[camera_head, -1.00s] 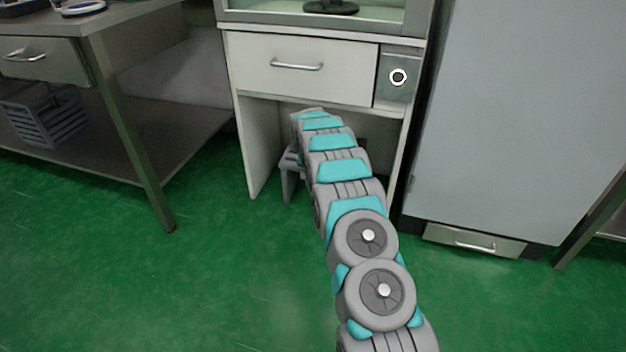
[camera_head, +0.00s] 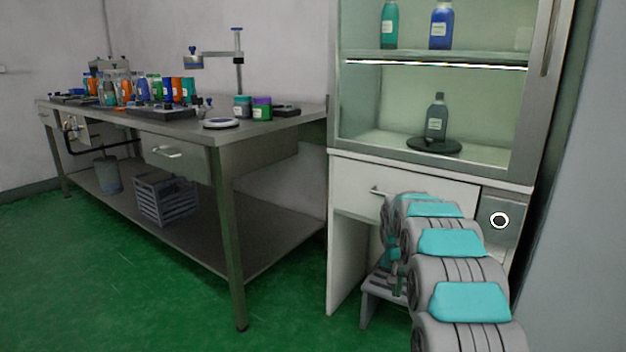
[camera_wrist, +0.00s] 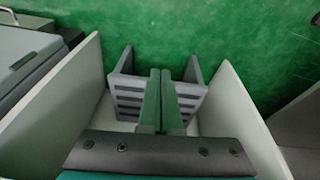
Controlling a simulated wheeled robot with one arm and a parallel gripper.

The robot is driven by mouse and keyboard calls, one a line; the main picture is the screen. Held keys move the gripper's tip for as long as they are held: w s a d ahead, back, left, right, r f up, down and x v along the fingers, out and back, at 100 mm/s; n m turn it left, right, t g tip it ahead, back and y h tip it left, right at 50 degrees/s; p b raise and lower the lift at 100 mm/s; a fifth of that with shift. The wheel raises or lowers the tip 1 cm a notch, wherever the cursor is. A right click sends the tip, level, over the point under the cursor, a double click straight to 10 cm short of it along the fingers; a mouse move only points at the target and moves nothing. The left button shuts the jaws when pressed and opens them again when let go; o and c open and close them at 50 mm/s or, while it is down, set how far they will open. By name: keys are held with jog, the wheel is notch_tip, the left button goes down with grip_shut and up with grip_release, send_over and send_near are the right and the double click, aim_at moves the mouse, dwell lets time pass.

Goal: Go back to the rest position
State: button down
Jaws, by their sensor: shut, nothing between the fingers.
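My gripper (camera_wrist: 160,74) is shut and empty in the wrist view, its two green fingers side by side. It points down over a grey slatted step stool (camera_wrist: 189,98), between the white side panels of the cabinet. In the head view my arm reaches from the lower right up to the front of the white cabinet (camera_head: 345,235). The gripper end is partly hidden there behind the arm links, above the stool (camera_head: 372,290).
A steel bench (camera_head: 285,125) with several bottles stands at the left, a grey crate (camera_head: 166,198) on its lower shelf. The glass-fronted cabinet holds a dark bottle (camera_head: 437,118) on a round black stand (camera_head: 433,146). The green floor (camera_head: 120,270) in front of the bench is clear.

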jog(key=s+a+r+n+g+p, duration=0.1)
jog(key=s+a+r, duration=0.1)
jog(key=s+r, duration=0.5)
jog(key=s+a+r+n+y+p, duration=0.15)
jog(key=s+r, duration=0.25)
jog(key=s, duration=0.7)
jog(key=s+a+r+n+g+h+p, duration=0.1)
jog(key=s+a+r, duration=0.3)
jog(key=s, duration=0.5)
jog(key=s+a+r+n+g+p, duration=0.1)
jog(key=s, duration=1.2)
jog(key=s+a+r+n+y+p, duration=0.1)
jog(key=s+r+p, duration=0.1)
jog(key=s, duration=1.1)
jog(key=shift+a+r+g, duration=0.15)
jog(key=shift+a+g, duration=0.1)
jog(key=shift+g, duration=0.15)
